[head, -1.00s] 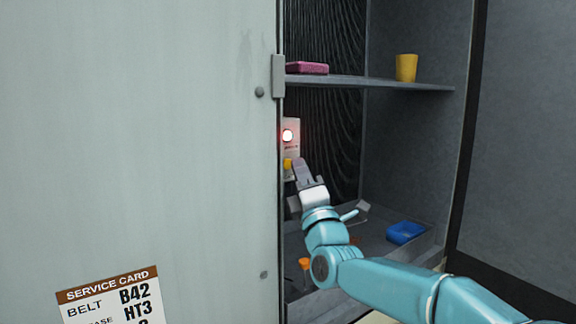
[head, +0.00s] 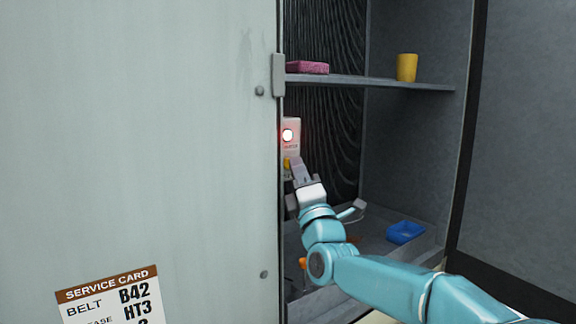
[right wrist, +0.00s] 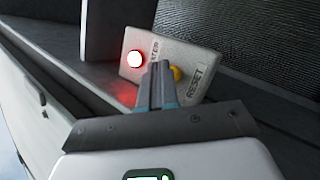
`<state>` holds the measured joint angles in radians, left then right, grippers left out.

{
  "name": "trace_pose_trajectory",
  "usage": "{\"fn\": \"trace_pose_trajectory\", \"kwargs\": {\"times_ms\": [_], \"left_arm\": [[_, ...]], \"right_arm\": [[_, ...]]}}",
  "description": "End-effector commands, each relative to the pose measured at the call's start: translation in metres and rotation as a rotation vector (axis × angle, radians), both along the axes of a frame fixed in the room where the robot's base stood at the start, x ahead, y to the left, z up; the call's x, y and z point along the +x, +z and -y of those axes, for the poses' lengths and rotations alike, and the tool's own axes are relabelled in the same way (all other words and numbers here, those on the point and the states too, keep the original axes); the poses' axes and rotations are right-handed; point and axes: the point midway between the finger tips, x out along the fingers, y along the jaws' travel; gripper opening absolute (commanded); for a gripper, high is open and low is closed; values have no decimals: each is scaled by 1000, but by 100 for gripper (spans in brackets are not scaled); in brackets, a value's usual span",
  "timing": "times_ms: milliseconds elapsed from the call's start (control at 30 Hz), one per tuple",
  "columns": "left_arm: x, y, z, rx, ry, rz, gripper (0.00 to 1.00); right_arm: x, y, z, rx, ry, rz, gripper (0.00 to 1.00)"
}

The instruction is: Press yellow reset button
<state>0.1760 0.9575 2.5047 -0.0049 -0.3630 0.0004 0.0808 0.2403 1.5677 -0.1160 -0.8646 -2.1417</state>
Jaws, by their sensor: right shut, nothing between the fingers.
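The yellow reset button (head: 287,162) sits low on a pale control box (head: 291,146) inside the cabinet, below a glowing red lamp (head: 288,135). In the right wrist view the yellow button (right wrist: 176,74) is partly hidden behind my fingers, beside the label RESET. My right gripper (head: 298,166) is shut and empty, its fingertips at the button's right edge in the head view. It also shows in the right wrist view (right wrist: 159,68), with the tips overlapping the button's left side. I cannot tell whether they touch it. My left gripper is not in view.
A grey-green door panel (head: 140,130) with a service card (head: 108,294) fills the left. A shelf (head: 375,82) above my arm holds a pink block (head: 307,67) and a yellow cup (head: 406,67). A blue tray (head: 405,232) lies on the cabinet floor.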

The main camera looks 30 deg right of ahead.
Motion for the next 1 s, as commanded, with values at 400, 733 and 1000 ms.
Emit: {"fn": "trace_pose_trajectory", "kwargs": {"times_ms": [400, 733, 1000], "left_arm": [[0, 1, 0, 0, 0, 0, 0], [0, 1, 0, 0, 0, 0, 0], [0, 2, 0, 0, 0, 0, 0]], "right_arm": [[2, 0, 0, 0, 0, 0, 0], [6, 0, 0, 0, 0, 1, 0], [9, 0, -1, 0, 0, 0, 0]]}}
